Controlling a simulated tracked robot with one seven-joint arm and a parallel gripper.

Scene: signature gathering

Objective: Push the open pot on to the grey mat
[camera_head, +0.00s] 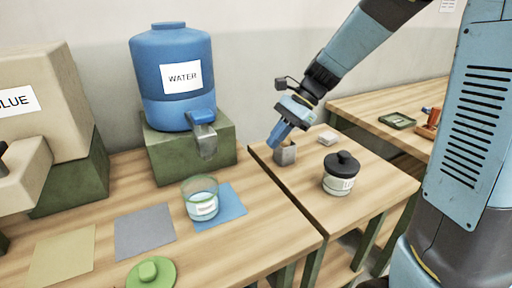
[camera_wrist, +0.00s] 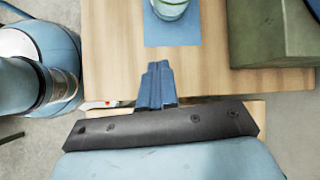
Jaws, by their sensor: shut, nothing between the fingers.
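The open pot (camera_head: 201,207) is a clear glass jar with a green rim, a white label and pale contents. It stands upright at the left side of the blue mat (camera_head: 232,207). The grey mat (camera_head: 144,232) lies flat and bare to the pot's left. My gripper (camera_head: 277,138) is shut and empty, right of the pot and apart from it, pointing down near a small grey block. In the wrist view, my blue fingers (camera_wrist: 155,75) are together below the blue mat (camera_wrist: 172,34). The pot (camera_wrist: 171,8) is cut off at the top edge there.
A green lid (camera_head: 151,273) lies near the front, and a yellow mat (camera_head: 63,256) at left. The blue WATER tank (camera_head: 172,55) stands on a green block (camera_head: 165,158) behind the pot. A small grey block (camera_head: 285,154) and a black-lidded jar (camera_head: 339,181) stand at right.

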